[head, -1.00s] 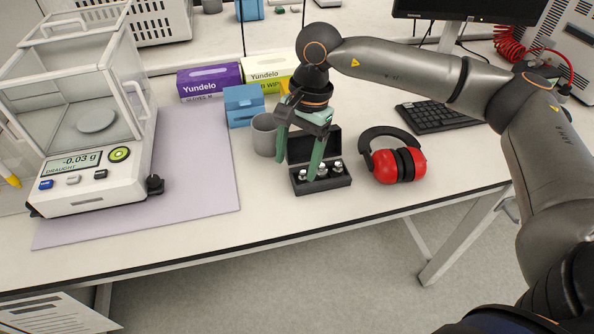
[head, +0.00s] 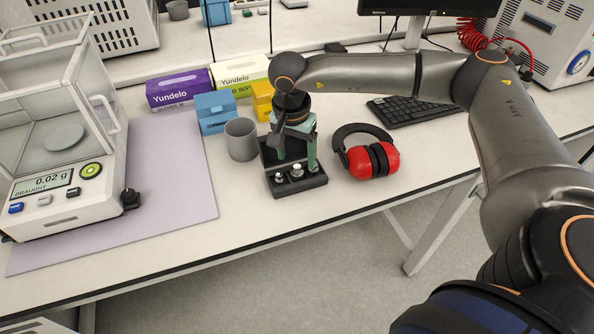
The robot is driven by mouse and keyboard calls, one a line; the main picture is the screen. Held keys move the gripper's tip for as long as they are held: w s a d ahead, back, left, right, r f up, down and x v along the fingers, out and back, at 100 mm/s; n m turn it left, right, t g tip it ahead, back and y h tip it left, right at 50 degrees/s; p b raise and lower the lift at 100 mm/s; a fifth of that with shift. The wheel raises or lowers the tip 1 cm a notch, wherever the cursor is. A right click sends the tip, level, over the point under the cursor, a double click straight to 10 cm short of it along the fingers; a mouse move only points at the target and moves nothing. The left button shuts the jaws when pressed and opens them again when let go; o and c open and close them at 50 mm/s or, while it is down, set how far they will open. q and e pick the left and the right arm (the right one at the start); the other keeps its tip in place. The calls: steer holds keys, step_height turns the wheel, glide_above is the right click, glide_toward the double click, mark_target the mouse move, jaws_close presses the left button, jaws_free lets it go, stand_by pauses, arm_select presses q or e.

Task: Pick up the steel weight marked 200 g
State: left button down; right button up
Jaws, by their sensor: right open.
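Several small steel weights (head: 296,172) stand in an open black case (head: 300,187) on the bench, near the middle of the head view. Their markings are too small to read, so I cannot tell which is the 200 g one. My right gripper (head: 297,160) is over the case, pointing down, with its green fingers apart. Its fingertips are close to the weights at the back of the case, and I cannot tell whether they touch any. The gripper and its fingers hide part of the case's raised lid. My left gripper is not in view.
A grey cup (head: 241,140) stands just left of the case, and red ear defenders (head: 368,160) lie just right. Behind are a blue box (head: 215,112) and a yellow box (head: 262,98).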

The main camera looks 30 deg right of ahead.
mark_target(297, 166)
steer(key=f, duration=0.3)
steer(key=shift+w+d+f, duration=0.1)
steer(key=shift+d+f, duration=0.05)
steer(key=shift+d, duration=0.05)
jaws_close()
stand_by(0.4)
